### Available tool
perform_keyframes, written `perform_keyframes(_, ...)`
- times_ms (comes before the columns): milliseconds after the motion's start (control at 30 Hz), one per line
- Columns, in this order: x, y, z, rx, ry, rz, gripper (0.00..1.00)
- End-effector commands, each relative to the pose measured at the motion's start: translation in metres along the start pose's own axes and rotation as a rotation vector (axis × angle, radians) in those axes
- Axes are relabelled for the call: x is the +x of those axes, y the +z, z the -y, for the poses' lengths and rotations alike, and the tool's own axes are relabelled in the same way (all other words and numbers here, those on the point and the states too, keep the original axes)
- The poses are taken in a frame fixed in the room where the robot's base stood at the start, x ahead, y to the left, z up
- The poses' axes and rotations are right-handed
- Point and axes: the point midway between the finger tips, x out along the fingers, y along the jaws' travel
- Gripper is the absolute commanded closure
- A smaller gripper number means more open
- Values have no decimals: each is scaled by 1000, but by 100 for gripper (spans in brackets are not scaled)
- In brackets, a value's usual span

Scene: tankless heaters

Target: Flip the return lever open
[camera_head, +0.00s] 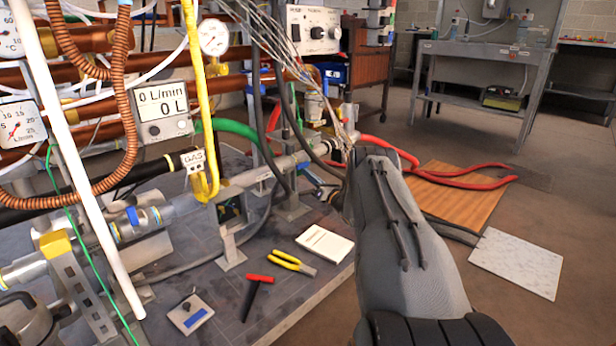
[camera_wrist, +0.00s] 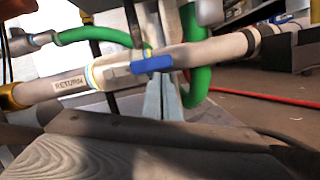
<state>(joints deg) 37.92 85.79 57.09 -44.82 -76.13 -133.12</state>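The return lever (camera_wrist: 152,64) is a blue handle on the pale pipe beside the RETURN label (camera_wrist: 69,84) in the wrist view. It lies roughly along the pipe. My gripper (camera_wrist: 164,76) shows there as two pale blue-grey fingers side by side, with no clear gap between them. The fingertips are just below the lever; I cannot tell whether they touch it. Nothing shows held between them. In the head view my forearm hides the gripper.
Another blue handle (camera_wrist: 285,17) is on the pipe at the right in the wrist view. A green hose (camera_wrist: 197,85) passes close behind the fingers. In the head view, pliers (camera_head: 291,262) and a white notebook (camera_head: 325,243) lie on the grey platform (camera_head: 225,295).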

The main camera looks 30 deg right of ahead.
Motion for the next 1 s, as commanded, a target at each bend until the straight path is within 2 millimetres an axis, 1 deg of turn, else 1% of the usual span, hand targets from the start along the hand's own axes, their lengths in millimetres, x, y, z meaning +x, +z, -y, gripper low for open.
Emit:
perform_keyframes(33, 2, 5, 0, -3, 1, 6, 100)
perform_keyframes(533, 3, 5, 0, -4, 3, 9, 100)
perform_keyframes(667, 1, -6, 4, -3, 2, 8, 100)
perform_keyframes(900, -6, -43, 13, 0, 4, 0, 100)
perform_keyframes(933, -14, -38, 13, 1, 1, -1, 100)
perform_keyframes(1000, -25, -35, 12, 2, 2, -1, 100)
